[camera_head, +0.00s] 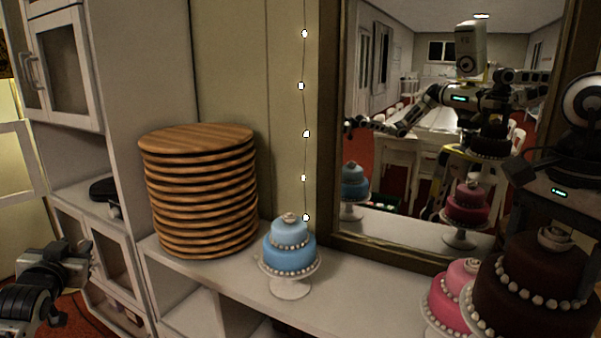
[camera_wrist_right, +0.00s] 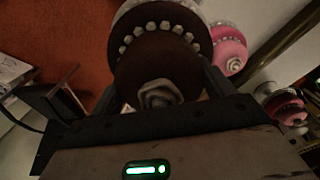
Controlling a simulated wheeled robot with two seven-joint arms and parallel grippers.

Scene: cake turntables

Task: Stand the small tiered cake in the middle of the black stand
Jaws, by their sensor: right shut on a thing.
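A dark brown tiered cake (camera_head: 535,285) with white pearl rings and a pale rosette is at the lower right of the head view. In the right wrist view the brown cake (camera_wrist_right: 160,65) lies between the fingers of my right gripper (camera_wrist_right: 160,88), which is shut on it. Whether its base touches anything is unclear. My left gripper (camera_head: 70,262) is at the lower left, far from the cake; its finger gap is not clear. A flat black round object (camera_head: 104,190) on the left shelf may be the black stand, but I cannot tell.
A blue tiered cake (camera_head: 290,248) stands on a white footed stand (camera_head: 290,288). A pink cake (camera_head: 444,304) is just left of the brown one. A tall stack of wooden discs (camera_head: 200,195) is at the left. A mirror (camera_head: 400,215) backs the white counter (camera_head: 365,295).

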